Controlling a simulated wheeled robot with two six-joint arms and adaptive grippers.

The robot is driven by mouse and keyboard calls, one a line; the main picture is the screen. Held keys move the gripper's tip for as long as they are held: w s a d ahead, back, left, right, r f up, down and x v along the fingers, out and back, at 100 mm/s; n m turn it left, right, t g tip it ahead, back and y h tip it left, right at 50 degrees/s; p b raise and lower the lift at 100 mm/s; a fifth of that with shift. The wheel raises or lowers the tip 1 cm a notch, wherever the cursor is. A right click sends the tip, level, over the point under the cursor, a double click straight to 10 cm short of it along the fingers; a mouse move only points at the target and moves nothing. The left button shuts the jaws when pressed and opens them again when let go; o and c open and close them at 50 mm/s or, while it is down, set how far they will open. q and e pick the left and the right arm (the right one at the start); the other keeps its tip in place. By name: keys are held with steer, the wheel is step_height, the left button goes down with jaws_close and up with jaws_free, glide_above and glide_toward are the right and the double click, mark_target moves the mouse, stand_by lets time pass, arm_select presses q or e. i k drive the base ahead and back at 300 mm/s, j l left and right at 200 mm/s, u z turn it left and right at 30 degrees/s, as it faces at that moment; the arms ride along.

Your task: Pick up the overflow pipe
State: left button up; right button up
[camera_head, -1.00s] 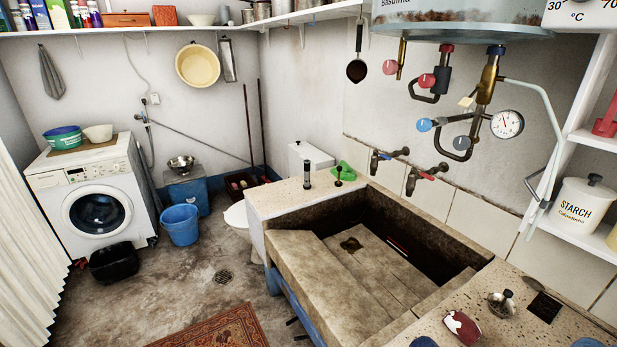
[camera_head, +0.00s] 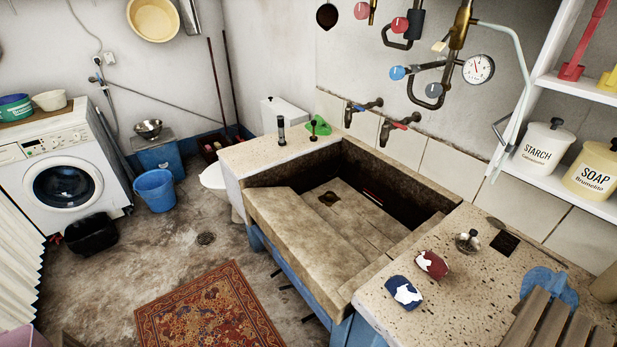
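An upright narrow tube (camera_head: 281,130), dark at its top and greyish below, stands on the far left end of the stone washtrough's speckled ledge (camera_head: 262,152). It looks like the overflow pipe, though it is small in view. A small dark upright item (camera_head: 312,128) stands just right of it. The trough's basin (camera_head: 365,220) lies nearer, with a dark drain (camera_head: 329,198) in its floor. Neither of my grippers is in view, so I cannot see where they are relative to the pipe.
Taps (camera_head: 400,124) stick out from the wall above the basin. A red-and-white item (camera_head: 431,264), a blue-and-white item (camera_head: 404,292) and a metal strainer (camera_head: 467,241) lie on the near counter.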

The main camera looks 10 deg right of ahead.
mark_target(282, 141)
steer(key=i+j+z, duration=0.1)
steer(key=j, duration=0.25)
steer(key=i+j, duration=0.25)
steer(key=i+j+z, duration=0.15)
steer(key=j, duration=0.3)
steer(key=i+j+z, duration=0.1)
steer(key=j, duration=0.3)
steer(key=i+j+z, duration=0.1)
steer(key=j, duration=0.3)
steer(key=i+j, duration=0.15)
steer(key=j, duration=0.2)
steer(key=i+j+z, duration=0.1)
steer(key=i+j, duration=0.25)
steer(key=j, duration=0.3)
steer(key=i+j+z, duration=0.1)
steer(key=j, duration=0.25)
steer(key=i+j, duration=0.2)
steer(key=j, duration=0.15)
steer(key=i+j+z, duration=0.1)
steer(key=j, duration=0.25)
steer(key=i+j, duration=0.3)
steer(key=j, duration=0.15)
